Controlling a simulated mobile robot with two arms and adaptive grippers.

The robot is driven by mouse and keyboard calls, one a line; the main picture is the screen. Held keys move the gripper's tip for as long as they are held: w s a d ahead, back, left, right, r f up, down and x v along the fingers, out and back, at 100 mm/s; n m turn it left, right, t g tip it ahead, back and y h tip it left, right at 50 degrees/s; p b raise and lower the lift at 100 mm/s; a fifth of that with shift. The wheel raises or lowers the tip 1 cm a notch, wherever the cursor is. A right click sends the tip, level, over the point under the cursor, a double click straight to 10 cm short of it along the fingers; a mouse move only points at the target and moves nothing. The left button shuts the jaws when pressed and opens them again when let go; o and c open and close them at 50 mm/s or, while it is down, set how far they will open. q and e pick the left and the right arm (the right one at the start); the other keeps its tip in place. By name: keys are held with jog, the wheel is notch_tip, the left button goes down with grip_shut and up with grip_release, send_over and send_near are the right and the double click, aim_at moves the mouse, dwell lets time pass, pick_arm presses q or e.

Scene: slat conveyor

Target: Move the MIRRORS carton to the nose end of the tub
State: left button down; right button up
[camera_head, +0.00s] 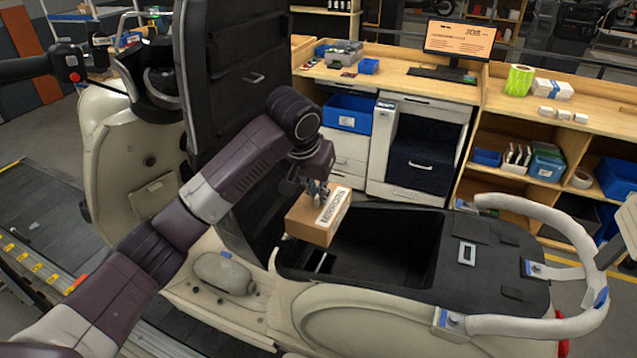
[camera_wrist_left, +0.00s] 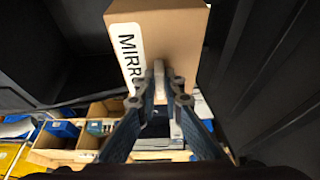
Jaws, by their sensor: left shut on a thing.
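Whether the carton touches the tub's rim cannot be told. The tub floor right of the carton is dark and shows no other item. My right gripper is not in view.
The raised black seat (camera_head: 232,60) stands upright just left of the carton. A pale grab rail (camera_head: 585,235) curves around the scooter's rear at right. Behind is a wooden workbench (camera_head: 420,85) with a monitor (camera_head: 459,40) and blue bins (camera_head: 348,113).

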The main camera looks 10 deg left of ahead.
pick_arm(q)
jog(key=shift+s+a+f, duration=0.1)
jog(key=shift+f, duration=0.75)
notch_tip(320, 180, down, 4)
jog(key=shift+f, duration=0.25)
notch_tip(320, 180, down, 10)
jog(key=b, duration=0.2)
jog(key=shift+r+b, duration=0.25)
jog(key=shift+b, duration=0.05)
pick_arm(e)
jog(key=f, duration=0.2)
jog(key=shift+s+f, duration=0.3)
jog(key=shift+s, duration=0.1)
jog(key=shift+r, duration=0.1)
pick_arm(q)
jog(key=shift+p, duration=0.55)
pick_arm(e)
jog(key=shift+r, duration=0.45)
pick_arm(q)
jog(key=shift+f, duration=0.3)
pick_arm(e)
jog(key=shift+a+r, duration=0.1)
